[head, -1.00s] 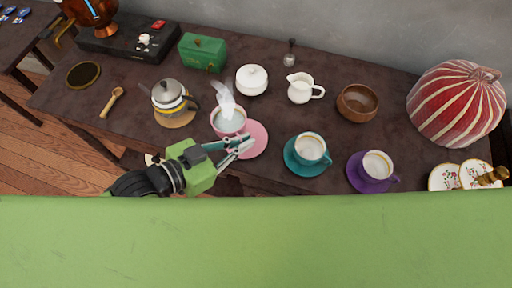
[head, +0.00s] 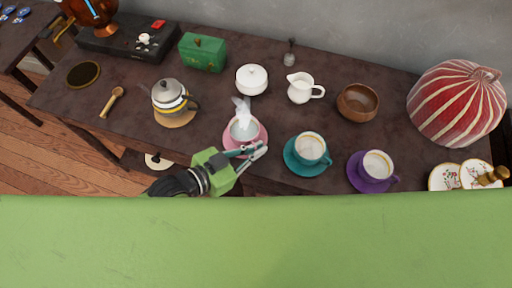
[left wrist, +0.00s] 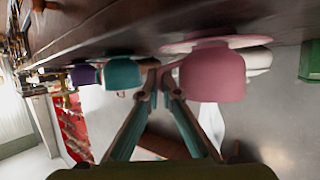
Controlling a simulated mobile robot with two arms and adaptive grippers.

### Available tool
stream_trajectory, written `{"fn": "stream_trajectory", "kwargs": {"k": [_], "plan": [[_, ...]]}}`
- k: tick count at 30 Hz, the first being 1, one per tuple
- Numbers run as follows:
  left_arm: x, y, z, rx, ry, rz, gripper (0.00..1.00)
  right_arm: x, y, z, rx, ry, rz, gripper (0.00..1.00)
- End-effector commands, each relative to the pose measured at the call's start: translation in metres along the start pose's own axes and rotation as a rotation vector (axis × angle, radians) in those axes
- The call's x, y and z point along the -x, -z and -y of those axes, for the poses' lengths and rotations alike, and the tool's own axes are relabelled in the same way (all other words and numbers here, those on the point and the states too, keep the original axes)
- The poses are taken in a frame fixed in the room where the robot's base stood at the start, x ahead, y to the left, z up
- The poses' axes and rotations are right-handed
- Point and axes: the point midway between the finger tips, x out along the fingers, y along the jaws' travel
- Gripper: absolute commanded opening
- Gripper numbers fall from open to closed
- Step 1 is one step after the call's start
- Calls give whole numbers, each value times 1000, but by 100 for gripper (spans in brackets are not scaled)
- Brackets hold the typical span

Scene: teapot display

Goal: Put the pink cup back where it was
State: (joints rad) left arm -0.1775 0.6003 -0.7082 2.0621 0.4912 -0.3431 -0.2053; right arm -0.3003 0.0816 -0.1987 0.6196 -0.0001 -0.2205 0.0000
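The pink cup (head: 244,131), steaming, is over the middle of the pink saucer (head: 227,141), upright. In the left wrist view, which is upside down, the cup (left wrist: 212,78) shows close against the saucer (left wrist: 262,40); I cannot tell for sure whether they touch. My left gripper (head: 258,151) reaches in from the front, its fingers at the cup's handle side. In the left wrist view the fingertips (left wrist: 160,78) are nearly together at the handle, which they largely hide. My right gripper is not in view.
A teal cup (head: 310,147) on a saucer stands just right of my gripper, a purple cup (head: 377,164) beyond it. A teapot (head: 168,97) stands left, a white sugar bowl (head: 251,80) and creamer (head: 301,88) behind. The green surface (head: 256,240) fills the front.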

Motion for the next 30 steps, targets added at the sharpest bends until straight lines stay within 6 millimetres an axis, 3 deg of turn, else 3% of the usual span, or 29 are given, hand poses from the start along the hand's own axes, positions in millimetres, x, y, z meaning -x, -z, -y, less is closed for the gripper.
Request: {"fn": "stream_trajectory", "kwargs": {"k": [2, 5, 20, 25, 30], "plan": [[-1, -2, 0, -2, 1, -2, 0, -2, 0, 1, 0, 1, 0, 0], [-1, -2, 0, 0, 0, 0, 21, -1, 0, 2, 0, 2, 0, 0], [1, 1, 0, 0, 0, 0, 21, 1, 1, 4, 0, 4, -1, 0], [22, -2, 0, -1, 1, 3, 21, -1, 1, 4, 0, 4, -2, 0], [61, -2, 0, -2, -2, 6, 21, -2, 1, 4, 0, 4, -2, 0]]}}
